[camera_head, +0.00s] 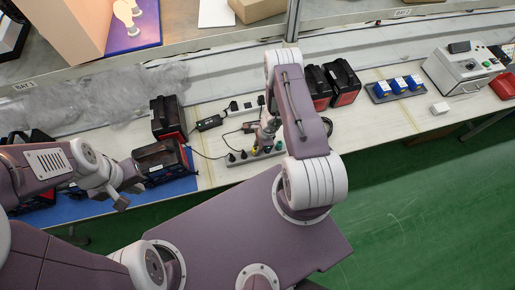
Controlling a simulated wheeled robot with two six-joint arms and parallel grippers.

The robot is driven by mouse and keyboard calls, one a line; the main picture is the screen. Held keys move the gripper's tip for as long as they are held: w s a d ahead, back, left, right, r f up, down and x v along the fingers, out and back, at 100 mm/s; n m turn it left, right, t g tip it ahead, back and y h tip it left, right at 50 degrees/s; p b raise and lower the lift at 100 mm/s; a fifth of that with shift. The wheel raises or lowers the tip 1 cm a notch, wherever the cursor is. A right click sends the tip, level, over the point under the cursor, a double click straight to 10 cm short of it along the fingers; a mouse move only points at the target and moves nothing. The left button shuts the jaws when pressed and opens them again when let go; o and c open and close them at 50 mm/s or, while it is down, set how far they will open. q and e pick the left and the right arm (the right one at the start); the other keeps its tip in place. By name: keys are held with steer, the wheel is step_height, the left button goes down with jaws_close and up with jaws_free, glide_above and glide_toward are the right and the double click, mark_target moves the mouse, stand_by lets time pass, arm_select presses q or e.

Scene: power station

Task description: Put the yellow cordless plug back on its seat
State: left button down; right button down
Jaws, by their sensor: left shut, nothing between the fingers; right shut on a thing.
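A white strip of seats (232,162) lies on the bench and carries small plugs, among them black and green ones. The yellow plug (256,150) shows as a small yellow patch at the strip, just below my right gripper (262,140). My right gripper is shut on it, pointing down, with my own arm hiding much of the view. Whether the plug touches its seat cannot be told. My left gripper (120,201) is shut and empty, in front of the black-and-red battery packs at the left, apart from the strip.
Black-and-red battery packs (168,117) stand left of the strip, with a black adapter (209,123) and cables nearby. More packs (342,82) stand behind my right arm. A blue-plug tray (398,88) and grey control box (465,70) are at the right. Bench is clear around a white block (440,108).

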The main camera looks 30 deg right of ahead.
steer(key=shift+f, duration=0.1)
stand_by(0.6)
steer(key=c, duration=1.2)
jaws_free()
steer(key=shift+o, duration=0.2)
steer(key=shift+w+d+r+b, duration=0.1)
steer(key=shift+d+r+b, duration=0.05)
steer(key=shift+r+b, duration=0.2)
steer(key=v, duration=0.8)
steer(key=shift+r, duration=0.15)
